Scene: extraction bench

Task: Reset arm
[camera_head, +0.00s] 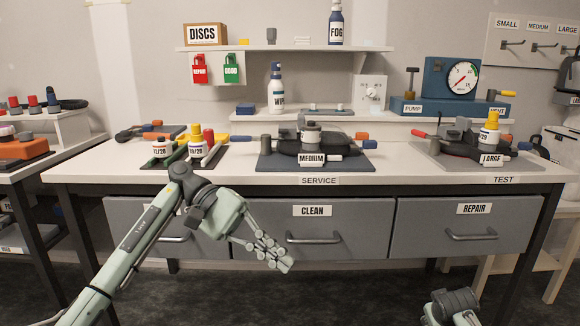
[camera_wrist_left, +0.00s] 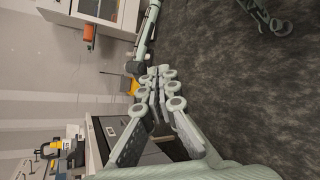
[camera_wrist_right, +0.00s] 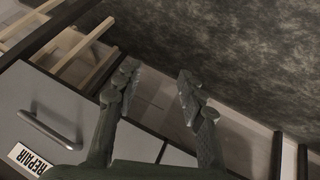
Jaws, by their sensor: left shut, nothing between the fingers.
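My left gripper (camera_head: 279,259) hangs in front of the CLEAN drawer, below the bench top, with its fingers together and nothing between them. In the left wrist view its fingers (camera_wrist_left: 157,80) also meet, with nothing held. My right arm shows only as a dark wrist part at the bottom right of the head view; its fingers are out of that picture. In the right wrist view my right gripper (camera_wrist_right: 155,85) has its two fingers wide apart and empty, with the REPAIR drawer (camera_wrist_right: 40,115) and the dark floor beyond.
The bench top (camera_head: 225,177) carries a MEDIUM device on a dark mat (camera_head: 265,162), a LARGE device at the right and labelled bottles at the left. Below are the CLEAN drawer (camera_head: 340,240) and the REPAIR drawer (camera_head: 420,215), both closed. The floor (camera_head: 350,290) in front is clear.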

